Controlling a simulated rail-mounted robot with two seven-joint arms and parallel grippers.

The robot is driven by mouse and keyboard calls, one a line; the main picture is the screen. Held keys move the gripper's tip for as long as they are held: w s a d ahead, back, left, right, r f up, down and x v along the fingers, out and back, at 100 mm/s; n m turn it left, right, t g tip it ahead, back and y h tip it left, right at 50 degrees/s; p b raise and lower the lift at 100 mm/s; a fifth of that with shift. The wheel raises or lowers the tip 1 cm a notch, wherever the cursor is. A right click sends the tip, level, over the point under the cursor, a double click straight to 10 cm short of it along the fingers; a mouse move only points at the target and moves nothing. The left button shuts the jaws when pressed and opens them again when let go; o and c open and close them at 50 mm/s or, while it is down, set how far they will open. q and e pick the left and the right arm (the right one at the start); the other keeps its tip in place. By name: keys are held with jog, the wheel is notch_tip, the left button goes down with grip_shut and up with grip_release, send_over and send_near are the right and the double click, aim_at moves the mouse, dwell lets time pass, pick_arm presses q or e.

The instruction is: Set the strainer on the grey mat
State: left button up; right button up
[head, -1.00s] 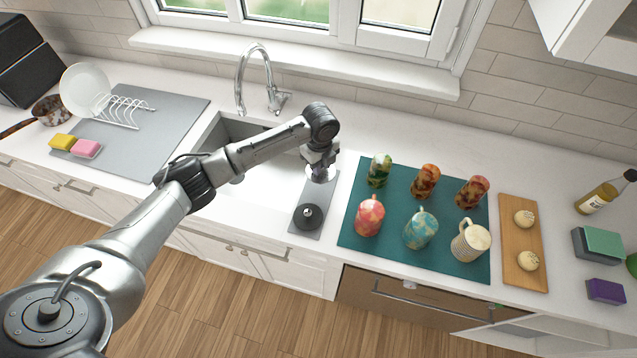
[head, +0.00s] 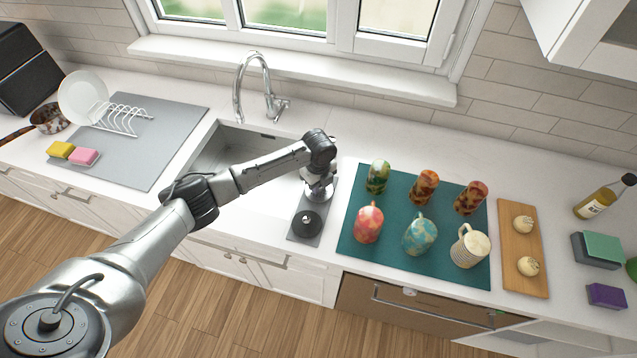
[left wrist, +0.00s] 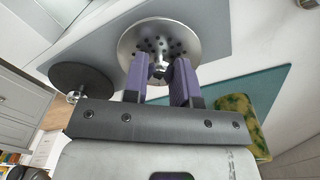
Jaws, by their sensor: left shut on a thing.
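The strainer (left wrist: 136,45) is a round silver disc with small dark holes and a centre knob. In the left wrist view my left gripper (left wrist: 163,72) has its purple fingers shut on the knob. In the head view my left gripper (head: 318,181) is over the far part of the narrow grey mat (head: 328,208), with the strainer's silver rim (head: 316,196) just below it. The mat also shows in the left wrist view (left wrist: 205,22) behind the disc. Whether the strainer touches the mat I cannot tell. My right gripper is out of view.
A black round stopper (head: 306,223) with a knob sits on the near part of the grey mat. The sink (head: 215,160) is to the left. A teal mat (head: 385,247) with several patterned cups and mugs lies close on the right.

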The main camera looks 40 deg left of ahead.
pick_arm(q)
jog(key=shift+f, duration=0.15)
jog(key=o, duration=0.9)
